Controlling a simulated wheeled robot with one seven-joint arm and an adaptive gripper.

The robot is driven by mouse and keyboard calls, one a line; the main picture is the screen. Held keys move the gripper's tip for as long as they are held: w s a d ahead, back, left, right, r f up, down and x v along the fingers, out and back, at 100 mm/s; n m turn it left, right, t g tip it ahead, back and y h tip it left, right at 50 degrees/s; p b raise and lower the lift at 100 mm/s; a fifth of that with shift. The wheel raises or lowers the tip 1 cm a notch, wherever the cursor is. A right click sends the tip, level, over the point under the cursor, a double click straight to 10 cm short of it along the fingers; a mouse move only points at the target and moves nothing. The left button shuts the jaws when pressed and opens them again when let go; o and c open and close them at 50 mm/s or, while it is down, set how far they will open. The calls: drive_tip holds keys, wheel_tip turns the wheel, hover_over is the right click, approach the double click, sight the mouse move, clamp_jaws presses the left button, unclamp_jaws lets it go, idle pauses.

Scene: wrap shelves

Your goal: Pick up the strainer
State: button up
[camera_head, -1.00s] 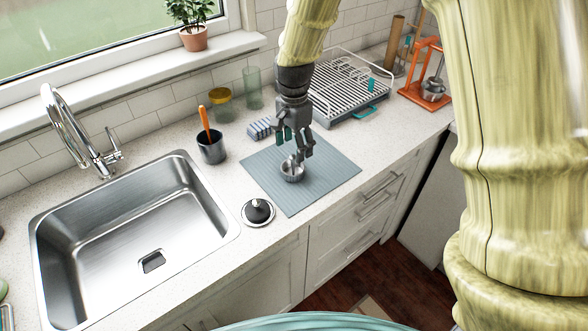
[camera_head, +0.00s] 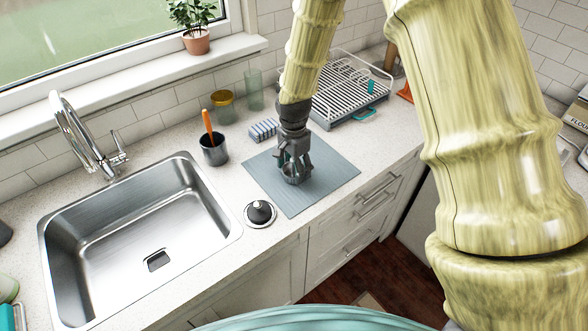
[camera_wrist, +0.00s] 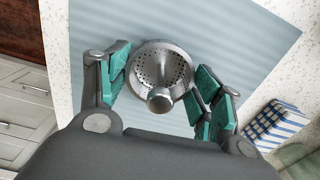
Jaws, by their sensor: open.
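The strainer (camera_wrist: 160,72) is a small metal cup with a perforated bowl and a round knob on the near side. It rests on the blue-grey ribbed mat (camera_head: 325,180) on the counter. My gripper (camera_head: 296,172) is lowered over it, and its fingers hide much of the strainer in the head view. In the wrist view my gripper (camera_wrist: 160,90) is open, with one teal-padded finger on each side of the strainer. The left pad is close to the rim; I cannot tell whether either pad touches it.
A striped cloth or sponge (camera_head: 263,130) lies behind the mat. A dish rack (camera_head: 345,90) stands at the back right. A dark cup with an orange handle (camera_head: 214,150), a sink plug (camera_head: 260,213) and the sink (camera_head: 140,240) are to the left.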

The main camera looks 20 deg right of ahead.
drive_tip(key=shift+f, duration=0.3)
drive_tip(key=c, duration=0.7)
drive_tip(key=shift+r, duration=0.1)
